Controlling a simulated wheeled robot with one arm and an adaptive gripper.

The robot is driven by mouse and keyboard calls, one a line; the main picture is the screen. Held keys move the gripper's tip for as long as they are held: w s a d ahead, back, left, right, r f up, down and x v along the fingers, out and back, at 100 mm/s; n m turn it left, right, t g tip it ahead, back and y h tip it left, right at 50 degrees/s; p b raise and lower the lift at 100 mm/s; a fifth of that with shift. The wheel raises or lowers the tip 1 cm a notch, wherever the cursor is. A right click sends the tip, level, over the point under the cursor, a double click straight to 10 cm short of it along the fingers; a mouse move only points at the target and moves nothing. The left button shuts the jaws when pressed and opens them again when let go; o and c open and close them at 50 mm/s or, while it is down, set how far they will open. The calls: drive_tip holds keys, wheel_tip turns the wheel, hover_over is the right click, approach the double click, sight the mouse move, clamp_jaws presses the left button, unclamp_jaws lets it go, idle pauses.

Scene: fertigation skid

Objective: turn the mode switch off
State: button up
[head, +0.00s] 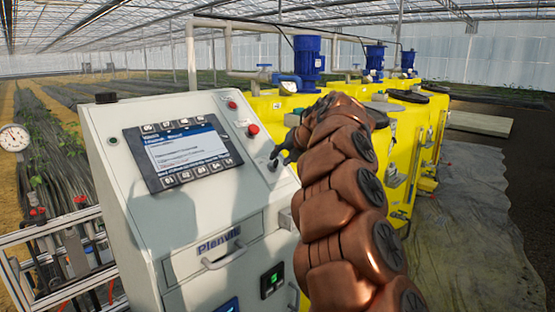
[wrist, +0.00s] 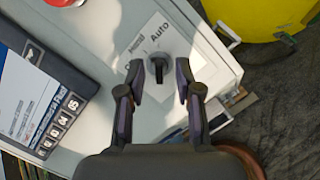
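The mode switch (wrist: 160,73) is a black rotary knob on a light plate with the printed words "Manual" and "Auto" in the wrist view. Its grip bar stands about upright in the picture. My gripper (wrist: 170,80) is open, with one dark finger on each side of the knob and a visible gap to each side. I cannot tell how far the fingertips are above the panel. In the head view my gripper (head: 284,150) is at the right side of the control cabinet's sloping face, and it hides the knob.
The white control cabinet (head: 185,220) carries a display (head: 183,152), a red button (head: 253,130) and a smaller red one (head: 232,105) above it. Yellow tanks (head: 395,150) with blue motors (head: 308,60) stand behind my arm. A pressure gauge (head: 14,138) is at far left.

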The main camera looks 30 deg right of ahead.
drive_tip(key=shift+x, duration=1.45)
clamp_jaws()
